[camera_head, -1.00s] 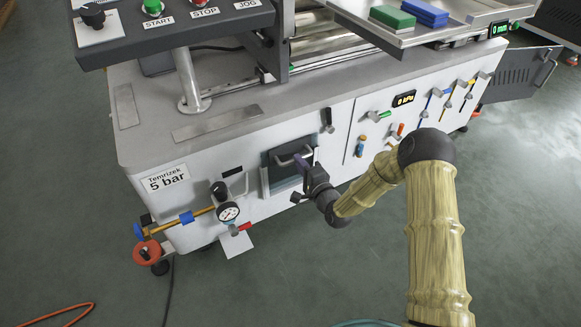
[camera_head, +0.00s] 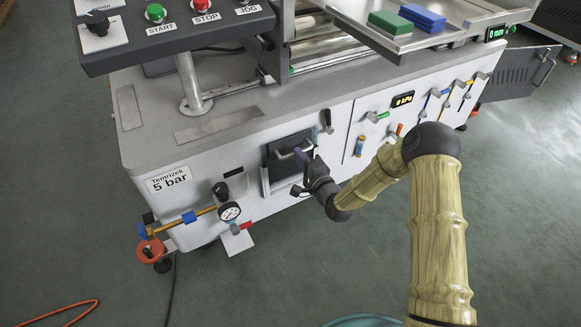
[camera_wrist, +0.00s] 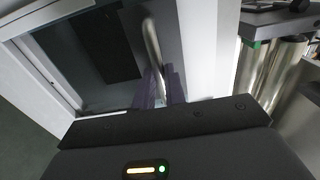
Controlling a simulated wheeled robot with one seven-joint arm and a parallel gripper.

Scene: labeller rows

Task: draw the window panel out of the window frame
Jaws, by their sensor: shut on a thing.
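The window panel (camera_head: 281,164) is a dark grey sheet with a bar handle (camera_head: 286,153), at the light window frame (camera_head: 265,184) in the machine's front. My gripper (camera_head: 303,157) is shut on the handle from the right side. In the wrist view the two fingers (camera_wrist: 160,88) close around the lower end of the silvery handle (camera_wrist: 151,45), with the grey panel (camera_wrist: 172,42) behind it. The panel's upper part stands at or above the frame's top. How much of it sits in the frame's grooves I cannot tell.
A control panel (camera_head: 175,30) overhangs above.

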